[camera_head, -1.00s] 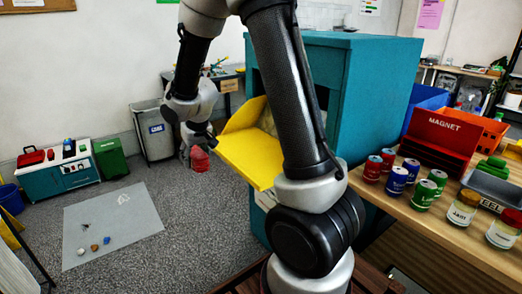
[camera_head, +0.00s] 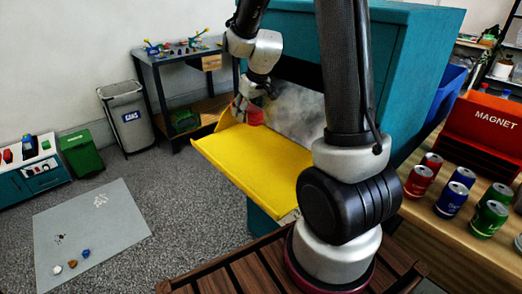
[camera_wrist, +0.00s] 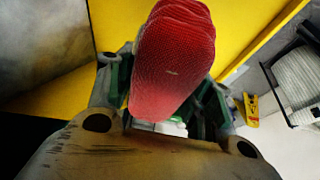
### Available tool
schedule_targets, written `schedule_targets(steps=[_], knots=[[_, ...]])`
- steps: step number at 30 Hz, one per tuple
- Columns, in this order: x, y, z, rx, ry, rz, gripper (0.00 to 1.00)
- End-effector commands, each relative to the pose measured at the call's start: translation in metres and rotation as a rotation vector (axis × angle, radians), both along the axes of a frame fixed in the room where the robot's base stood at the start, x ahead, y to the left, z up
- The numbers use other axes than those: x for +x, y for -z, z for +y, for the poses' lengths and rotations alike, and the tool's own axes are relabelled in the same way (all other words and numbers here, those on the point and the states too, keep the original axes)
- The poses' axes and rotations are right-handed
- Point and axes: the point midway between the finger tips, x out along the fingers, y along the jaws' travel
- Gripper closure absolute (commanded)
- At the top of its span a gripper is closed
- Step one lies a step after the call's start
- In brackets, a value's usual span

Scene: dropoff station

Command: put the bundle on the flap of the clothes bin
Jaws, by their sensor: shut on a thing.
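The clothes bin (camera_head: 395,50) is a large teal box with a yellow flap (camera_head: 250,160) folded down at its front, and the flap is empty where I can see it. My gripper (camera_head: 250,104) is at the far left end of the flap, close to the bin's opening. It is shut on the red bundle (camera_head: 256,117), which shows small beside the flap's raised side. In the wrist view the red, ribbed bundle (camera_wrist: 172,60) fills the space between the fingers, with yellow flap behind it. I cannot tell whether the bundle touches the flap.
My arm crosses in front of the bin. A wooden table (camera_head: 450,225) at right holds several cans and a red MAGNET box (camera_head: 485,130). A grey bin (camera_head: 127,115) and dark workbench (camera_head: 185,70) stand behind left. Floor around the grey mat (camera_head: 90,230) is mostly free.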

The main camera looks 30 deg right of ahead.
Motion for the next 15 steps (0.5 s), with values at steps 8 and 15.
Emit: schedule_targets(steps=[8, 15], knots=[[-0.001, 0.051, -0.001, 0.001, -0.008, 0.003, 0.76], [-0.001, 0.081, -0.001, 0.001, -0.007, 0.003, 0.76]])
